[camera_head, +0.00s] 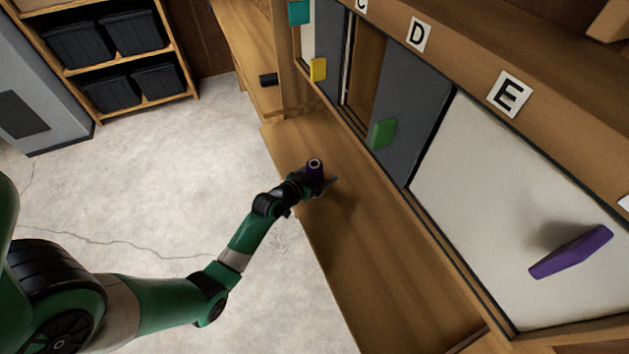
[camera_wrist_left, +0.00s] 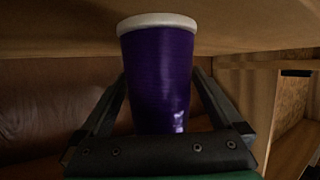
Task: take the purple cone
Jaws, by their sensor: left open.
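The purple cone (camera_head: 315,168) stands on the wooden counter near its front edge, with a pale ring at its top. In the left wrist view the purple cone (camera_wrist_left: 158,75) fills the middle, its pale rim at the top of the picture. My left gripper (camera_head: 322,182) is at the cone, with its open fingers on both sides of it. My right gripper is in neither view.
The wooden counter (camera_head: 370,240) is clear to the front right. Behind it are sliding panels with a green handle (camera_head: 382,133), a yellow handle (camera_head: 318,69) and a purple handle (camera_head: 571,252), under signs D (camera_head: 417,34) and E (camera_head: 509,94). A shelf (camera_head: 125,64) with black bins stands far left.

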